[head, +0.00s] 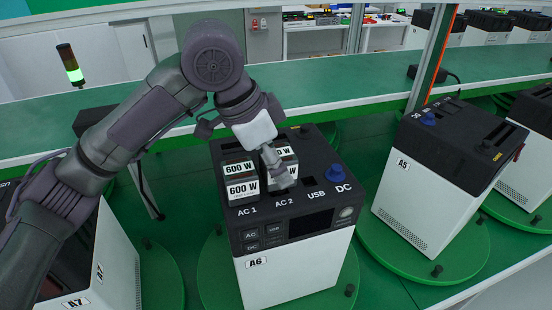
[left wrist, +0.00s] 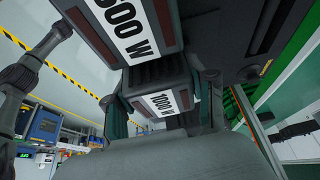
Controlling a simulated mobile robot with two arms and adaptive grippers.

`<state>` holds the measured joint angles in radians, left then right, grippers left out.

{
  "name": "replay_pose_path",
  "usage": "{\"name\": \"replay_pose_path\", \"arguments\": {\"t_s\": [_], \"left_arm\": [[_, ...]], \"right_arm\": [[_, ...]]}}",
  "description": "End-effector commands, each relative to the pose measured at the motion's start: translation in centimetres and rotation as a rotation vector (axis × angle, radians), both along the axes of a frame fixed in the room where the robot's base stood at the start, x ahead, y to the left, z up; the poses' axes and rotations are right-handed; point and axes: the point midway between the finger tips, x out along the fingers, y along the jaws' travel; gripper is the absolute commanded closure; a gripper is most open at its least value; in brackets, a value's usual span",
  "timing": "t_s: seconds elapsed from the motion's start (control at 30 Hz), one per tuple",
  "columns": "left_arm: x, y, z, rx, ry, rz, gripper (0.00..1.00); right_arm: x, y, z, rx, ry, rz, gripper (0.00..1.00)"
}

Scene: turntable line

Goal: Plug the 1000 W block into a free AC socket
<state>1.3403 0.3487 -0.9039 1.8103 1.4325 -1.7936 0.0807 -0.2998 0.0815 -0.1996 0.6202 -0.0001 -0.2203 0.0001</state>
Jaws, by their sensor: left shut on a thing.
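Power unit A6 (head: 290,265), white with a dark top, stands in the middle of the head view. A block labelled 600 W (head: 241,190) stands at its AC 1 socket. My left gripper (head: 283,178) is over AC 2, shut on the 1000 W block (left wrist: 158,105), whose label shows between the fingers in the left wrist view. In the head view this block (head: 287,150) is partly behind the gripper, beside the 600 W block. Whether it is fully seated in AC 2 is hidden. The 600 W block also shows in the left wrist view (left wrist: 125,30). My right gripper is out of view.
Unit A5 (head: 425,190) stands to the right and unit A7 (head: 105,265) to the left, on green turntables. A green bench (head: 340,80) runs behind, with a dark cabled adapter (head: 430,75).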

Motion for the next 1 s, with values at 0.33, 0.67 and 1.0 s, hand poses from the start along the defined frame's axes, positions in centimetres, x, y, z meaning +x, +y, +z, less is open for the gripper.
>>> {"name": "replay_pose_path", "arguments": {"t_s": [0.33, 0.67, 1.0], "left_arm": [[0.0, 0.0, -0.5, -0.002, -0.003, 0.001, 1.00], [0.0, 0.0, -1.2, -0.003, -0.002, 0.000, 1.00], [0.0, 0.0, -1.3, -0.002, -0.001, 0.000, 0.15]], "right_arm": [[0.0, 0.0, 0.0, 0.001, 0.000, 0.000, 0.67], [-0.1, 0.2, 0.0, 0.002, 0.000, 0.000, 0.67], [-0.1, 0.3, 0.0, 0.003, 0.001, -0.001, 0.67]]}}
